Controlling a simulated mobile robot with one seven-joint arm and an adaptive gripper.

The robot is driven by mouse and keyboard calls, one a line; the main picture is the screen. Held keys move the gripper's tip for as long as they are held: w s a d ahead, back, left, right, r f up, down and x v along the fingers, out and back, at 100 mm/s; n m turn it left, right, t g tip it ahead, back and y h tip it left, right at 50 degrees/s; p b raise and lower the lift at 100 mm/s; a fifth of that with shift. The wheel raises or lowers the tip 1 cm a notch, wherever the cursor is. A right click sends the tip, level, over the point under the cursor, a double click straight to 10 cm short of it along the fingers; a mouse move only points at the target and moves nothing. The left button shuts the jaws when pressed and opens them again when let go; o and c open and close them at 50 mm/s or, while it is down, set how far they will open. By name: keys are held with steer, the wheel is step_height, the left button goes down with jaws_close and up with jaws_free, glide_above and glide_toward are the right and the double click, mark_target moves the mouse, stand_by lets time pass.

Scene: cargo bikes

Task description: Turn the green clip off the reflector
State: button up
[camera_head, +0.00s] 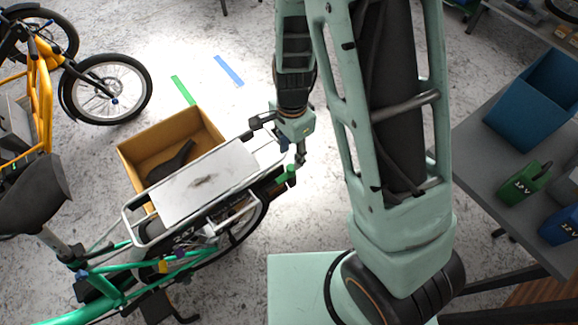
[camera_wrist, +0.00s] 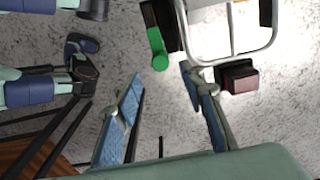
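The green clip (camera_wrist: 157,46) shows at the top middle of the wrist view, lying against a dark block (camera_wrist: 168,22) at the rack end. I cannot tell whether this block is the reflector. A dark red reflector-like block (camera_wrist: 238,77) sits to its right, by the rack tube. My gripper (camera_wrist: 162,73) is open and empty, its two blue-padded fingers apart, with the clip's rounded end just beyond and between the tips. In the head view the green clip (camera_head: 291,172) is at the bike's rear, just below my gripper (camera_head: 301,157).
The green cargo bike's white rack (camera_head: 205,183) lies left of my gripper, with a cardboard box (camera_head: 150,150) behind it. A yellow bike (camera_head: 40,90) stands at upper left. A grey table (camera_head: 470,140) with a blue bin (camera_head: 540,95) and green battery (camera_head: 522,187) is at right.

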mark_target(291, 167)
step_height(291, 167, down, 8)
steer(key=shift+r+b, duration=0.1)
steer(key=shift+b, duration=0.6)
jaws_close()
